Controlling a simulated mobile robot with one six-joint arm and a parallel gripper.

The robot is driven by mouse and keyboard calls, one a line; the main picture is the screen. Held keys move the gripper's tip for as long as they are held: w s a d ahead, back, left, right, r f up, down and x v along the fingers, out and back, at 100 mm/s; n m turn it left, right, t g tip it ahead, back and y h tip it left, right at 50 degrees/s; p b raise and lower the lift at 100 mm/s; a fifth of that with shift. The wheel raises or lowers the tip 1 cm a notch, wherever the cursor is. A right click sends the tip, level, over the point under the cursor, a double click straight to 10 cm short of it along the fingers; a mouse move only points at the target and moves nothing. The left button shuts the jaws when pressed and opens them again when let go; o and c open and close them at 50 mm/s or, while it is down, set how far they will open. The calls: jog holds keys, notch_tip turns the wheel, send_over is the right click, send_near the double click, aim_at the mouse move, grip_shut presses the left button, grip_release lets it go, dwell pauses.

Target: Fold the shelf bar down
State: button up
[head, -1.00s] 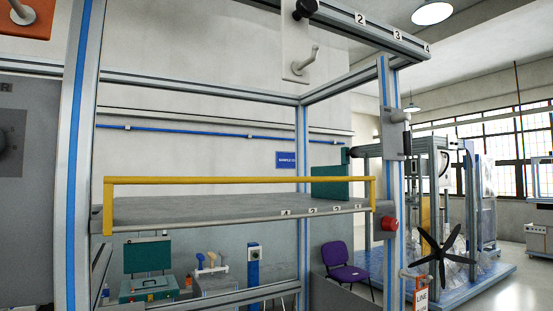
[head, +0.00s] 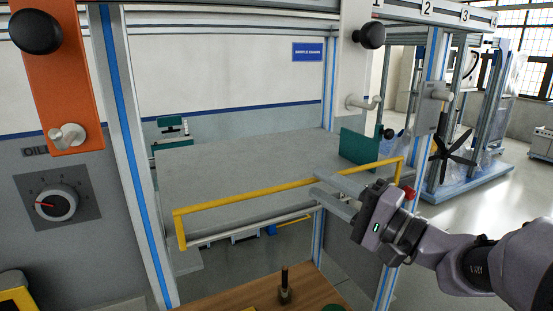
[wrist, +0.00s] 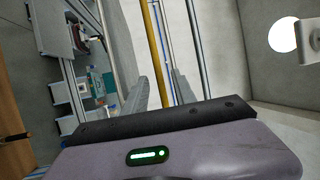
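The yellow shelf bar (head: 250,194) runs along the front edge of the grey shelf (head: 240,155). It stands raised on a short yellow post at each end. My gripper (head: 317,183) reaches in from the right, right of the bar's middle. Its two grey fingers are apart, one above and one below the bar in the head view. In the wrist view the bar (wrist: 156,50) passes through the gap between the fingers (wrist: 160,88). I cannot tell whether either finger touches it.
A green block (head: 360,147) sits at the shelf's right end, and a red button (head: 408,193) is on the right post. An orange panel (head: 60,95) with a peg is at left. A wooden table (head: 235,301) with a small upright peg (head: 284,285) lies below.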

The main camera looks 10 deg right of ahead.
aim_at(309, 179)
jog(key=p+x, duration=0.1)
jog(key=x, duration=0.5)
jog(key=shift+p, duration=0.3)
jog(key=shift+c, duration=0.3)
grip_shut()
dwell(0.6)
